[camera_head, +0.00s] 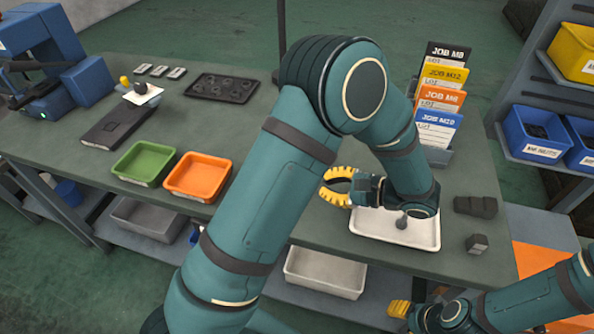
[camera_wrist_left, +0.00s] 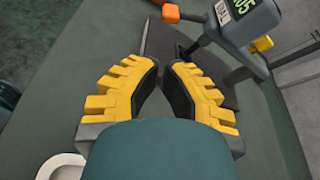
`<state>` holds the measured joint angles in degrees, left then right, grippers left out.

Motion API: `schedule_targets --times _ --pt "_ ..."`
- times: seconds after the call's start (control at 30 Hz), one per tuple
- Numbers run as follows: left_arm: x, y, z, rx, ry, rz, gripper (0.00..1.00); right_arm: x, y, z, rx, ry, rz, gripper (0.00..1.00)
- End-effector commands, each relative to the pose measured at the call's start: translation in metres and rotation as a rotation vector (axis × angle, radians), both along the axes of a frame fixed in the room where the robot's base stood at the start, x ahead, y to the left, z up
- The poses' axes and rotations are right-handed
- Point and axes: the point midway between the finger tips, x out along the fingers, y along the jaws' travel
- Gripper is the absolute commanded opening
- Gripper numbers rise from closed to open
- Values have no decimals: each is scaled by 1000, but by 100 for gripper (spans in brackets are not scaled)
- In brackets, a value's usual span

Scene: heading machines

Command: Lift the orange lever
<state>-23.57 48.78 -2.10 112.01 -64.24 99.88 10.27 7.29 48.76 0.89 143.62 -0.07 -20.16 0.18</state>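An orange knob (camera_wrist_left: 171,13), which looks like the lever's end, shows at the top of the left wrist view, on a thin arm beside a grey device with a number display (camera_wrist_left: 238,14). I cannot make the lever out in the head view, where my left arm covers the middle of the table. My left gripper (camera_head: 326,185) is above the table, its yellow fingers pointing left.
A green tray (camera_head: 143,166), an orange tray (camera_head: 172,190) and a black tray (camera_head: 204,88) are on the table's left part. A white tray (camera_head: 360,227) is below my left wrist. Job cards (camera_head: 436,128) stand at the right. Blue bins (camera_head: 536,150) are on a shelf.

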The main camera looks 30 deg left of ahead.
Motion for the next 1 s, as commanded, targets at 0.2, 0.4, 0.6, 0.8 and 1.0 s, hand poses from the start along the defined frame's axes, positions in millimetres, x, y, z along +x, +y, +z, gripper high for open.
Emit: schedule_targets --times 0.2,0.4,0.6,0.8,1.0 --pt "0 0 0 0 0 0 0 0 0 0 0 1 0 47" --pt "-1 4 -2 0 1 2 0 0 0 -1 0 0 0 47" --pt "-4 29 -10 -1 2 5 0 1 0 -5 0 -2 -1 47" --pt "-7 63 -21 -1 2 5 0 2 0 -11 -1 -4 0 47" --pt "-9 86 -28 -1 -1 2 0 2 0 -14 -1 -6 -1 47"
